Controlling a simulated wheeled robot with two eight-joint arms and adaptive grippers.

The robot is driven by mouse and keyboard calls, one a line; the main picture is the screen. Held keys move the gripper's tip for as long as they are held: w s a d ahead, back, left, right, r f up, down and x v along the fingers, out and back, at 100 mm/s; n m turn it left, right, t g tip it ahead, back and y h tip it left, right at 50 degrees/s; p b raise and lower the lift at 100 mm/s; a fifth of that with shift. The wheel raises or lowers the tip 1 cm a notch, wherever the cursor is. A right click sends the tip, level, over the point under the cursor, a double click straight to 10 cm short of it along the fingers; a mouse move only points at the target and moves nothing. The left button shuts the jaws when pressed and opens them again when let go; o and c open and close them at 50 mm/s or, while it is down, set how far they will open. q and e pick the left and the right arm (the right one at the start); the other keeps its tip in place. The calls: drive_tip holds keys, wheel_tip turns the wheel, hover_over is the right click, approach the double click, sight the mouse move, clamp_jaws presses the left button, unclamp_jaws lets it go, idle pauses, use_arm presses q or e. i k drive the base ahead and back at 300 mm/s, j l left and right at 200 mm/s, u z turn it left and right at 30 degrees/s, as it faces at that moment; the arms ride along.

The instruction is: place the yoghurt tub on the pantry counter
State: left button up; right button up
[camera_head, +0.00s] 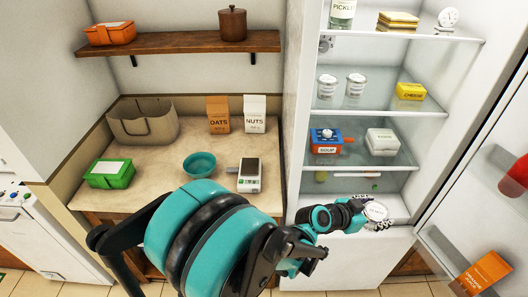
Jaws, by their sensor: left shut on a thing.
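My left gripper (379,222) is at the front of the open fridge, low down by its bottom shelf. It is shut on a small white tub with a round, pale lid (376,210), which looks like the yoghurt tub; its label is too small to read. The fingers hide part of the tub. The pantry counter (150,190) is the beige top at the left, well apart from the gripper. Two similar white tubs (326,87) (355,86) stand on a fridge shelf above. My right gripper is not in view.
On the counter are a fabric bag (145,122), a green box (109,174), a teal bowl (199,165), a scale (249,175), and oats (218,114) and nuts (255,113) packs. Bare counter shows between the green box and bowl. The fridge side wall (297,110) separates counter and fridge.

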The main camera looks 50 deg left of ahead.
sight(156, 186)
drive_tip(key=k+u, duration=0.1)
drive_tip(key=u, duration=0.3)
drive_tip(key=k+u, duration=0.1)
drive_tip(key=u, duration=0.3)
drive_tip(key=k+j+u, duration=0.1)
drive_tip(key=u, duration=0.3)
drive_tip(key=i+j+u, duration=0.1)
drive_tip(key=u, duration=0.3)
drive_tip(key=i+u, duration=0.2)
drive_tip(key=u, duration=0.2)
drive_tip(key=i+u, duration=0.2)
drive_tip(key=u, duration=0.25)
drive_tip(key=i+l+u, duration=0.1)
drive_tip(key=u, duration=0.3)
drive_tip(key=i+l, duration=0.2)
drive_tip(key=i, duration=0.05)
